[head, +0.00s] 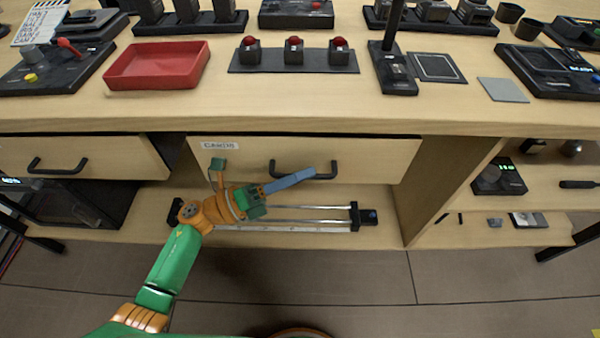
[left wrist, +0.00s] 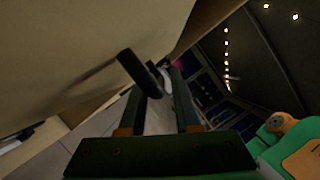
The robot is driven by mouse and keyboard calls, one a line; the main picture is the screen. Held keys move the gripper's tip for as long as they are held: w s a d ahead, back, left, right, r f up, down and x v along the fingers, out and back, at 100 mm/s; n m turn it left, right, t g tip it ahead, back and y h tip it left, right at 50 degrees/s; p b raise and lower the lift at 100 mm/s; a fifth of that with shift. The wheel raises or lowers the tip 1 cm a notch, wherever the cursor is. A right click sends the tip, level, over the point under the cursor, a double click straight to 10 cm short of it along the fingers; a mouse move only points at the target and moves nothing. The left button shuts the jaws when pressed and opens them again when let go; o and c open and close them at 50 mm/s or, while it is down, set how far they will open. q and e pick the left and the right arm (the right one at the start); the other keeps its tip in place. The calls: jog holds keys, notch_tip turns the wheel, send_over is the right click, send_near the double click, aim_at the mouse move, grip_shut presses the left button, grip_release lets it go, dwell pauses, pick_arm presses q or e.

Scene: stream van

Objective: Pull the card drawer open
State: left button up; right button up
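The card drawer (head: 245,160) is under the worktop in the head view, with a "CARDS" label at its top left. Its front looks about level with the drawer to its left, so it appears shut. Its dark bar handle (head: 303,163) is at mid-front. My left gripper (head: 312,175) is at the handle, its finger overlapping the handle's lower edge. In the left wrist view, the handle (left wrist: 138,72) crosses near the left fingertip and reaches into the gap between the spread fingers (left wrist: 158,95). Firm contact cannot be told. My right gripper is out of view.
Another drawer (head: 85,158) with a handle is to the left. A shelf with a metal-railed slider (head: 300,222) lies below the card drawer. The worktop (head: 290,105) above holds a red tray (head: 157,66) and red buttons (head: 294,42). Open floor lies in front.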

pick_arm(q)
grip_shut()
dwell(1.2)
